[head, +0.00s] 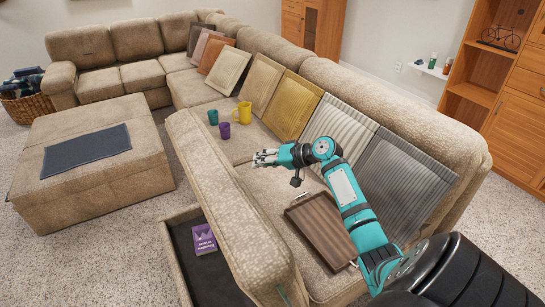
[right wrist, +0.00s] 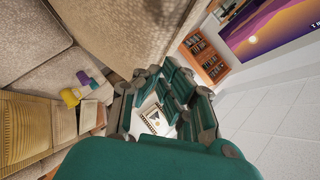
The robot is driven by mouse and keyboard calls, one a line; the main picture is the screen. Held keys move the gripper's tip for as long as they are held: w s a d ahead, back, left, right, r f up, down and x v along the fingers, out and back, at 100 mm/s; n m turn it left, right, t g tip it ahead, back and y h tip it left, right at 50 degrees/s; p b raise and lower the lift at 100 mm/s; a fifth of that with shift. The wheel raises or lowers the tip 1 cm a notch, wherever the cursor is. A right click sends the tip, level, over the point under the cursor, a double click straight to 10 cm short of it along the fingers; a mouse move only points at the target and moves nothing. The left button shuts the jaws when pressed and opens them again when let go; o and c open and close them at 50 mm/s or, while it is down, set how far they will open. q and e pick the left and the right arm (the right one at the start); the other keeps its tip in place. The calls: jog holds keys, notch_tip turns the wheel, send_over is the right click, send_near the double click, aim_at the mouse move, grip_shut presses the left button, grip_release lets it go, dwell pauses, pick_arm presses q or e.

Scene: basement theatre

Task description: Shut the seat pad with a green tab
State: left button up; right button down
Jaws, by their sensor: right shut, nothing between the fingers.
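The raised seat pad (head: 228,205) is beige and stands up on edge in the middle of the head view. A small green tab (head: 283,293) shows low at its near end. In front of it, a dark storage compartment (head: 180,256) is open, with a purple book (head: 204,240) inside. My right gripper (head: 256,158) is shut and empty, just right of the pad's upper edge, over the seat side. I cannot tell whether it touches the pad. In the right wrist view its fingers (right wrist: 165,95) are near, below a large beige surface. My left gripper is not in view.
A brown tray (head: 321,226) lies on the seat under my right arm. Yellow, purple and teal mugs (head: 242,113) stand on the seat farther back. Cushions line the backrest. An ottoman (head: 60,190) with a dark mat stands left; carpet lies clear between.

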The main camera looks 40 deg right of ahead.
aim_at(235, 174)
jog(key=shift+w+a+f+p, duration=0.25)
jog(key=shift+w+a+f, duration=0.35)
jog(key=shift+a+f, duration=0.35)
jog(key=shift+w+a+f+p, duration=0.25)
jog(key=shift+w+a+f, duration=0.35)
jog(key=shift+a+f, duration=0.3)
jog(key=shift+r, duration=0.1)
